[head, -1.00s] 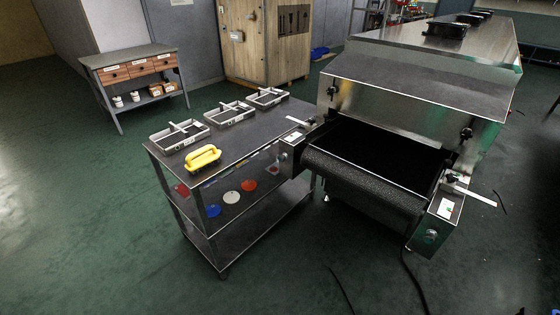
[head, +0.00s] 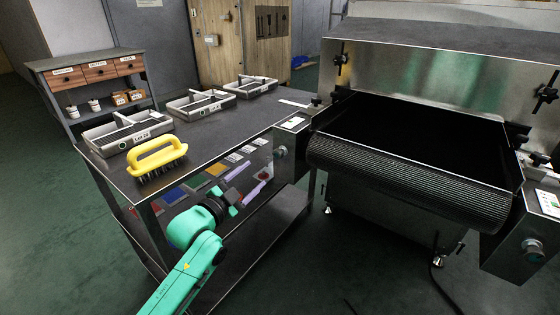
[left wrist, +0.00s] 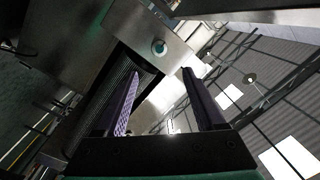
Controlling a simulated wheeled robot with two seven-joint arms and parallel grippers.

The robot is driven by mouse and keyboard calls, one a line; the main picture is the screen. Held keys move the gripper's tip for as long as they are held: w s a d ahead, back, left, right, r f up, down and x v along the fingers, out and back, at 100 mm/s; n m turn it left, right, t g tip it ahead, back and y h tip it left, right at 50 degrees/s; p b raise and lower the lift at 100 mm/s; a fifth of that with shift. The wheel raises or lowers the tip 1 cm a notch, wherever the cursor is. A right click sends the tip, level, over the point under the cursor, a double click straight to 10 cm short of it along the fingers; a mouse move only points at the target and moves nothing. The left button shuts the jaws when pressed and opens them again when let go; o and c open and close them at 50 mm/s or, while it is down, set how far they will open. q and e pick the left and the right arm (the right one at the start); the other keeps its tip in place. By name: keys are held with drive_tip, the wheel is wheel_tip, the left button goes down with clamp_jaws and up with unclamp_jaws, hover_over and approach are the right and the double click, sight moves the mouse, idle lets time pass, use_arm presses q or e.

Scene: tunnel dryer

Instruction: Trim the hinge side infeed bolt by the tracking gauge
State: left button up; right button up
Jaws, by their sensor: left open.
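The dryer's infeed belt (head: 400,175) lies between two steel end housings. The left housing (head: 291,141) has a round bolt head (head: 281,152) on its front face, and a white marked plate (head: 293,122) on top. The right housing (head: 523,242) has a similar bolt head (head: 531,247) and a white plate with green marking (head: 549,203). I cannot tell which side is the hinge side. My left gripper (head: 257,178) is open and empty, in front of the cart and below left of the left bolt. In the left wrist view a round bolt head (left wrist: 159,47) shows beyond the open fingers (left wrist: 160,74). My right gripper is out of view.
A dark cart (head: 225,128) stands against the left housing, with a yellow-handled brush (head: 157,156) and several grey divided trays (head: 127,136) on top. Black clamp knobs (head: 341,63) sit on the dryer hood. A cable (head: 440,287) lies on the floor at right.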

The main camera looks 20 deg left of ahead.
sight(277, 155)
use_arm(q)
drive_tip(key=b+x, duration=0.2)
drive_tip(key=x, duration=1)
drive_tip(key=shift+a+f, duration=0.1)
drive_tip(key=shift+f, duration=0.1)
drive_tip(key=shift+w, duration=0.25)
clamp_jaws()
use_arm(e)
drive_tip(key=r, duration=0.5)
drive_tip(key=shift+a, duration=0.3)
